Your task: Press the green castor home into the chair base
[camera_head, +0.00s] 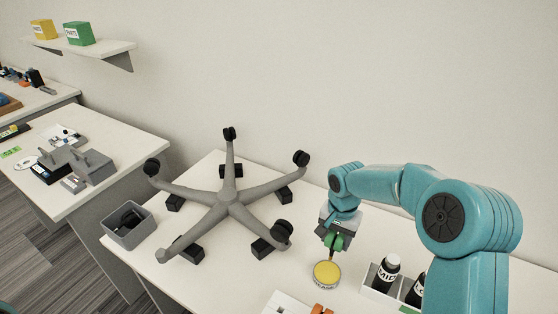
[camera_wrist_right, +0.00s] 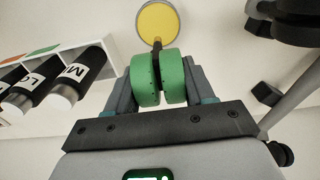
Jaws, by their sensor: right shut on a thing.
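The grey chair base (camera_head: 230,197) lies on the white table with its legs spread. Black castors sit at several leg ends, such as the back one (camera_head: 229,133); the front-left leg end (camera_head: 165,255) is bare. My right gripper (camera_head: 336,241) is shut on the green castor (camera_head: 343,242), right of the base and apart from it. In the right wrist view the twin green wheels (camera_wrist_right: 158,79) sit between the fingers. The castor's dark stem points down at the yellow tin (camera_head: 326,275); I cannot tell whether they touch. My left gripper is not in view.
Black blocks (camera_head: 262,248) stand under the legs. A grey bin (camera_head: 129,226) is at the table's left end. A white rack with black bottles (camera_head: 385,272) stands right of the tin. A white item (camera_head: 287,304) lies at the front edge.

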